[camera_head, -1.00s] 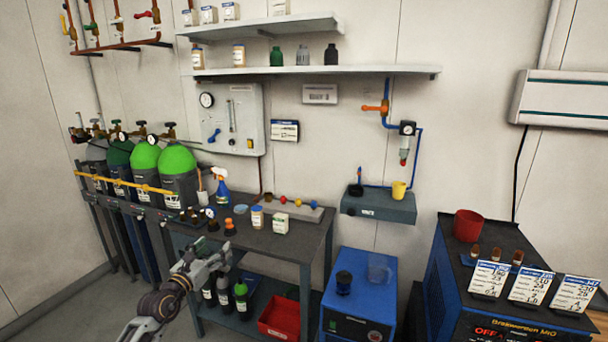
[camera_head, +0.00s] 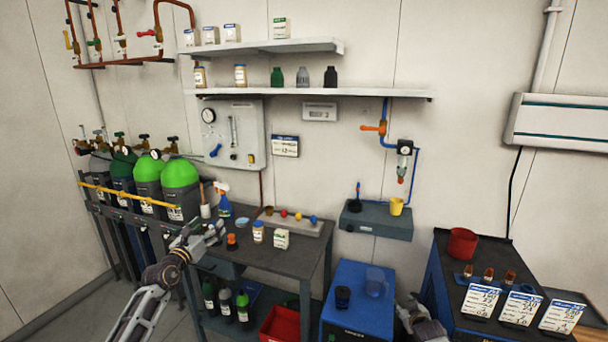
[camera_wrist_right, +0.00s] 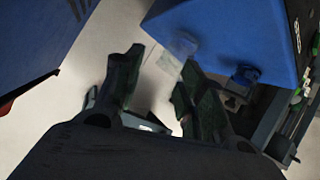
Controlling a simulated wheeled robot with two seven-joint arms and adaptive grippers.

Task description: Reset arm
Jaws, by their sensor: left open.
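My left gripper (camera_head: 212,232) is at the left in the head view, in front of the dark workbench (camera_head: 296,252). Its jaws are open, and I see nothing held in them. My right gripper shows in the right wrist view (camera_wrist_right: 160,68) with its two dark fingers apart and nothing between them that I can see held. In the head view part of my right arm (camera_head: 420,322) shows at the bottom edge, between the blue box and the blue welder.
A blue box (camera_head: 358,300) carries a dark jar (camera_head: 343,297) and a clear cup (camera_head: 376,282). A red cup (camera_head: 462,243) and several cards stand on the welder at right. Green gas cylinders (camera_head: 180,180) stand left. Bottles sit on the bench's lower shelf.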

